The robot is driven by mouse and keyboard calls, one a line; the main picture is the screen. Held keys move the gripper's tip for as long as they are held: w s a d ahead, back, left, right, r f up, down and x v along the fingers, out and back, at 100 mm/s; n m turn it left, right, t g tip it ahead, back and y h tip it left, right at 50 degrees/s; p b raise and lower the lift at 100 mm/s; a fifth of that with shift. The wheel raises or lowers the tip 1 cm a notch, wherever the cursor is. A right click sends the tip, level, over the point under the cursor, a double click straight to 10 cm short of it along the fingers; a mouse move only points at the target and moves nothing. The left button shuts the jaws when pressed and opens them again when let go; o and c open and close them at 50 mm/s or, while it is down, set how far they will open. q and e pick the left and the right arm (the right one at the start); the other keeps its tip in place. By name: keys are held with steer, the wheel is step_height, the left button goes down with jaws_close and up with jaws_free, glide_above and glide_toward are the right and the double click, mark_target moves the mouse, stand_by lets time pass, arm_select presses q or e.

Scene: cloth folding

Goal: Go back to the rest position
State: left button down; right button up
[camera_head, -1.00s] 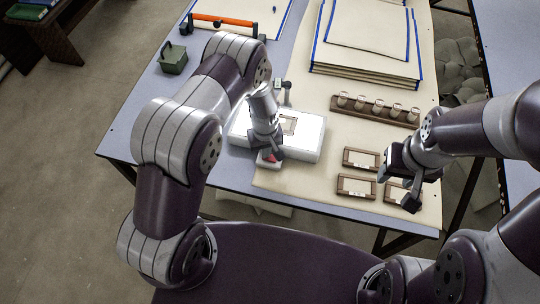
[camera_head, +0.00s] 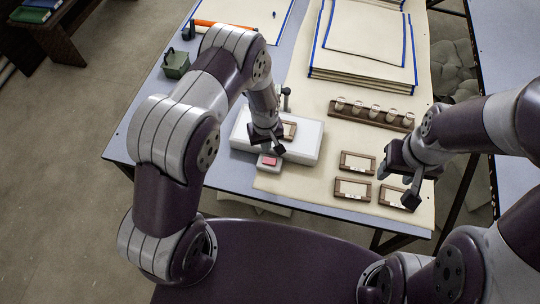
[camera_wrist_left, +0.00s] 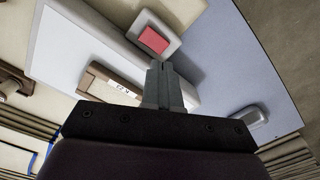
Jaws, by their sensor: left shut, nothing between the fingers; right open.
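My left gripper (camera_head: 277,148) is shut and empty. It hangs over the white box-like device (camera_head: 308,148) near the table's front left, just behind a small pad with a red top (camera_head: 269,161). In the left wrist view its closed fingers (camera_wrist_left: 157,66) point toward the red pad (camera_wrist_left: 154,40), and a brown wooden frame with a label (camera_wrist_left: 118,84) lies on the white device beside them. My right gripper (camera_head: 397,187) is open and empty above the wooden frames at the right front of the table.
Two wooden frames (camera_head: 357,163) lie on the cream mat (camera_head: 300,181), with another partly under my right gripper. A rack of small glass jars (camera_head: 372,113) stands behind. Stacked blue-edged sheets (camera_head: 365,50) lie at the back. A green box (camera_head: 176,65) stands at the left.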

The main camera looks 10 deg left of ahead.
arm_select(q)
steer(key=shift+r, duration=0.2)
stand_by(0.4)
steer(key=s+a+r+m, duration=0.2)
steer(key=s+r, duration=0.2)
steer(key=r, duration=0.4)
steer(key=s+a+r+m+t, duration=0.1)
steer(key=s+r+m, duration=0.1)
steer(key=s+r, duration=0.3)
steer(key=s+a+r+m, duration=0.2)
steer(key=s+r, duration=0.3)
steer(key=r, duration=0.6)
steer(key=shift+a, duration=0.35)
